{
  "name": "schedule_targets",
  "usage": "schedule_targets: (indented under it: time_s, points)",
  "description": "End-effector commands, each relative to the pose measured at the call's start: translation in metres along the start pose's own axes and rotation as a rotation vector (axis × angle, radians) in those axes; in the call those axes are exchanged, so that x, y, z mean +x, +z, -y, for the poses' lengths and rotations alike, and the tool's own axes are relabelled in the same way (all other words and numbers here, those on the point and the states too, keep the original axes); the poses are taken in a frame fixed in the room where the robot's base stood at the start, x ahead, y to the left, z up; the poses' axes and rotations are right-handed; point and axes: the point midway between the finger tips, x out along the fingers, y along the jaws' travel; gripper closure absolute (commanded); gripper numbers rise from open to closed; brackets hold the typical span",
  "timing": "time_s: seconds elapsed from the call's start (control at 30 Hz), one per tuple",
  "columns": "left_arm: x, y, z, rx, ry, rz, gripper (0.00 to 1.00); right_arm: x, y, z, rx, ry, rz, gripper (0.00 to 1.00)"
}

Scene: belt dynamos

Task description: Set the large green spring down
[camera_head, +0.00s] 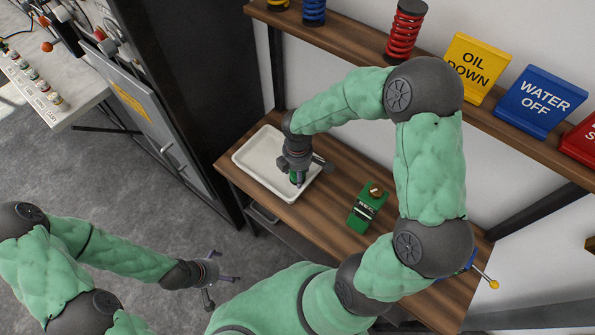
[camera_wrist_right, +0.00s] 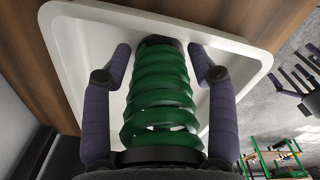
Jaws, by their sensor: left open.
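The large green spring (camera_wrist_right: 160,95) with dark end caps is between the two purple-grey fingers of my right gripper (camera_wrist_right: 161,60) in the right wrist view. Pale gaps show between the spring and both fingers, so the gripper looks open around it. In the head view a little of the spring (camera_head: 298,178) shows below my right gripper, over the white tray (camera_head: 251,157). Whether its lower end touches the tray floor is hidden. My left gripper (camera_head: 222,280) is open and empty, low at the left over the floor.
The tray is on a wooden bench, beside a green block-like device (camera_head: 366,207). A shelf behind carries a red spring (camera_head: 403,35), a blue spring (camera_head: 314,11), a yellow sign (camera_head: 473,67) and a blue sign (camera_head: 540,100). A dark cabinet stands left of the bench.

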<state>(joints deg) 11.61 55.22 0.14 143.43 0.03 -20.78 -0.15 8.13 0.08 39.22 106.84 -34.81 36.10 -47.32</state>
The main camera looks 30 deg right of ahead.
Motion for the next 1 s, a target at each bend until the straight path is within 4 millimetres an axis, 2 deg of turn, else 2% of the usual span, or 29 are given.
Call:
schedule_targets:
  time_s: [0.2,0.33,0.8,1.0]
  points:
    - [-0.001,0.000,0.000,0.000,0.000,0.000,0.00,-0.001,0.000,0.000,0.000,0.000,0.000,0.42]
    - [-0.005,0.000,-0.002,0.000,0.000,0.000,0.00,-0.012,0.000,-0.001,0.000,0.002,0.000,0.42]
    - [-0.032,0.001,-0.012,0.000,0.000,0.000,0.00,-0.100,0.000,0.000,0.000,0.003,-0.001,0.42]
    - [-0.037,0.001,-0.013,0.000,0.000,0.000,0.00,-0.119,0.000,0.000,0.000,0.000,0.000,0.42]
